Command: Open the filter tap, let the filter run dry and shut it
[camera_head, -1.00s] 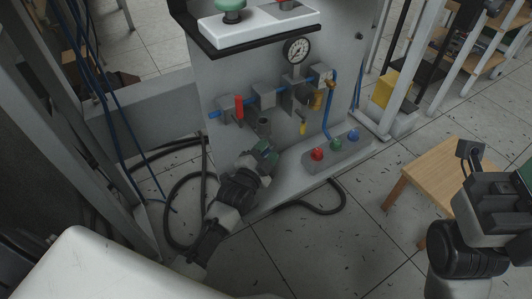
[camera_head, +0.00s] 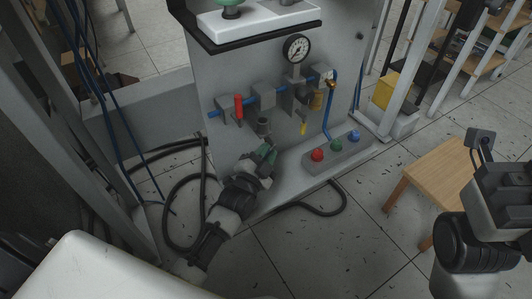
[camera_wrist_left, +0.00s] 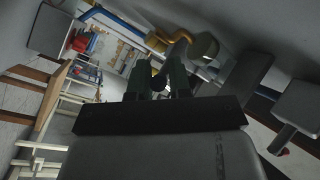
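The grey panel (camera_head: 215,85) carries a blue air line with a red-handled valve (camera_head: 239,106), a round gauge (camera_head: 297,48) and several grey units. I cannot tell for sure which part is the filter tap. My left gripper (camera_head: 267,152) is just below the cup, apart from the lever. Its fingers stand apart in the left wrist view (camera_wrist_left: 157,82), with nothing clearly held.
A sloped box with red, green and blue buttons (camera_head: 338,150) stands at the panel's foot. Black hoses (camera_head: 310,208) lie on the floor. A wooden stool (camera_head: 430,175) stands at right, with a yellow bin (camera_head: 386,92) behind. Blue cables hang at left.

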